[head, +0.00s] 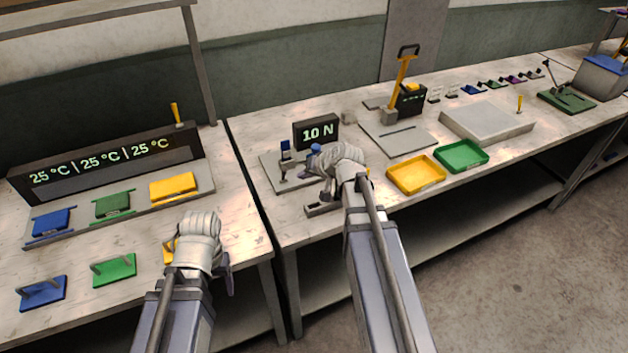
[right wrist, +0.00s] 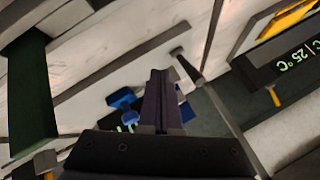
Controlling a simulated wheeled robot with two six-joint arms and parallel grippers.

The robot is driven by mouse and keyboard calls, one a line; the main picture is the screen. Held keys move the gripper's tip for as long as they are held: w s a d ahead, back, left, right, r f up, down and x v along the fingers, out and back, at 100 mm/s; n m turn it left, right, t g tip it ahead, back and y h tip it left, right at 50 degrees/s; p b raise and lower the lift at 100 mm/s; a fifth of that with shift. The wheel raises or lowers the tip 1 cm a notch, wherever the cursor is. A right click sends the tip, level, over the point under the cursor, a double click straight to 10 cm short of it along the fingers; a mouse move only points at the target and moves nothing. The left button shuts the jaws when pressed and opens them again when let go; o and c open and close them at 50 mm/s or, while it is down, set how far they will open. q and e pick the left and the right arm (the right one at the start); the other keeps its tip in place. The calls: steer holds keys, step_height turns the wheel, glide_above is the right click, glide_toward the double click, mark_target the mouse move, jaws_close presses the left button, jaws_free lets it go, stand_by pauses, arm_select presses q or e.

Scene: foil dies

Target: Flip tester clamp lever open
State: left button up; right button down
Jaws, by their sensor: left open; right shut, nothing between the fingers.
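The tester stands on the middle bench, with a grey base plate (head: 268,167), a dark display (head: 316,132) reading 10 N and a small blue part (head: 286,146) at its left. A blue knob (head: 314,149) shows beside my right wrist; I cannot tell for sure whether it is the clamp lever's end. My left gripper (head: 198,262) is open over the left bench's front edge, fingers mostly hidden.
A yellow tray (head: 416,188) and a green tray (head: 461,169) lie right of my right arm. A yellow-handled lever press (head: 402,80) stands behind them. The left bench holds a 25 °C display unit (head: 105,163) and blue and green plates (head: 114,270).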

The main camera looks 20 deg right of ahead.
mark_target(284, 175)
steer(key=shift+w+a+r, duration=0.25)
steer(key=shift+w+a, duration=0.1)
steer(key=shift+a, duration=0.3)
steer(key=shift+w+a+r, duration=0.25)
steer(key=shift+w+a, duration=0.05)
steer(key=shift+a, duration=0.35)
